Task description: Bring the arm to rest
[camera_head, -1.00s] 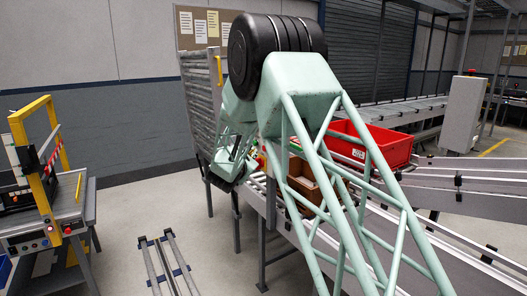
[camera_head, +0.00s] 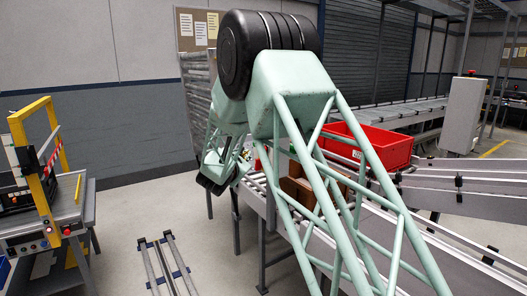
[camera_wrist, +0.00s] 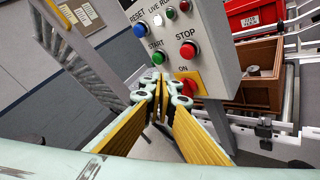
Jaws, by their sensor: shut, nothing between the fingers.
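My arm, pale green with a black joint drum at its elbow, spans the middle of the head view. My gripper (camera_wrist: 161,88) shows in the wrist view with its yellow-padded fingers together at the tips and nothing between them. In the head view its end hangs at the left of the arm, and its fingertips are hard to make out there. In the wrist view a grey control box (camera_wrist: 190,40) with several coloured buttons stands just beyond the fingertips. I cannot tell whether they touch it.
A red bin (camera_head: 368,146) and a brown box (camera_head: 299,187) sit on the roller conveyor behind my arm. The brown box also shows in the wrist view (camera_wrist: 250,98). A workstation with a yellow frame (camera_head: 35,180) stands at the left. Floor between it and the conveyor is mostly open.

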